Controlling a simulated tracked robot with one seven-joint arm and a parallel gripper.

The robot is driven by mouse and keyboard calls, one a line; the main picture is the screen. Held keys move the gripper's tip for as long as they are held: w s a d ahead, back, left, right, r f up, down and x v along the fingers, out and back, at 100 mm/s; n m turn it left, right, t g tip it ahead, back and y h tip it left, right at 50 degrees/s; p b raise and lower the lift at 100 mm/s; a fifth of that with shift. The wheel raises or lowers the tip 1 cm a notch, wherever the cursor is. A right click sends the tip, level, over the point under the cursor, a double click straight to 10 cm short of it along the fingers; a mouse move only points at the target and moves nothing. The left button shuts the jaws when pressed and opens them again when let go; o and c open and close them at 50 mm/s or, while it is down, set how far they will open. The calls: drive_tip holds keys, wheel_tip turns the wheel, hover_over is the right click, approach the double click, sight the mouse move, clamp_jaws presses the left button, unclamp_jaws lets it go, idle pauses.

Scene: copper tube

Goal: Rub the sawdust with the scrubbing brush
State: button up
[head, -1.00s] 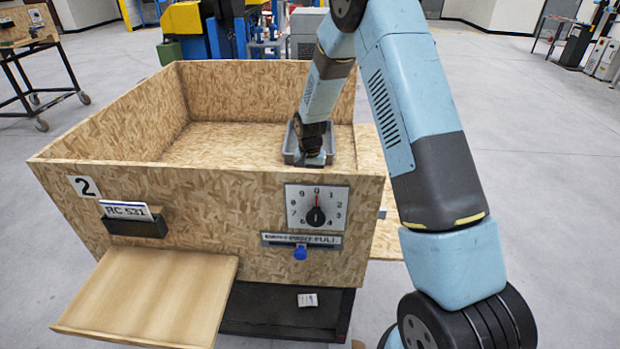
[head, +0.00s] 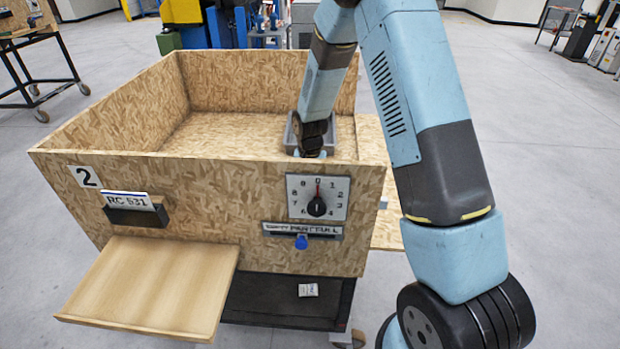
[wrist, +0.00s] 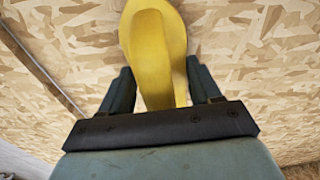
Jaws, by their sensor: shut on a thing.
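My gripper (head: 311,153) is low inside the open-topped chipboard box (head: 110,165), close behind its front wall, at the grey tray. In the wrist view, my gripper (wrist: 160,78) is shut on a yellow, rounded thing (wrist: 153,45), which looks like the scrubbing brush. Its bristles do not show. Chipboard lies behind it. In the head view my wrist and the front wall hide the brush. I cannot make out sawdust in either view against the speckled chipboard.
The grey tray (head: 345,135) stands at the box's right side, partly behind my arm. A dial (head: 317,198), a card holder (head: 135,210) and a blue knob (head: 301,242) are on the front wall. A wooden shelf (head: 150,288) juts out front. The box's left floor is clear.

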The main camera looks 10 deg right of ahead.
drive_tip(key=shift+s, duration=0.25)
drive_tip(key=shift+r, duration=0.1)
drive_tip(key=shift+r, duration=2.95)
drive_tip(key=shift+r, duration=1.5)
drive_tip(key=shift+w, duration=0.1)
drive_tip(key=w+d+r, duration=0.2)
drive_tip(key=w+d, duration=0.3)
drive_tip(key=d, duration=0.2)
drive_tip(key=w+d+r, duration=0.3)
drive_tip(key=w+d, duration=0.2)
drive_tip(key=d, duration=0.2)
drive_tip(key=shift+d, duration=0.1)
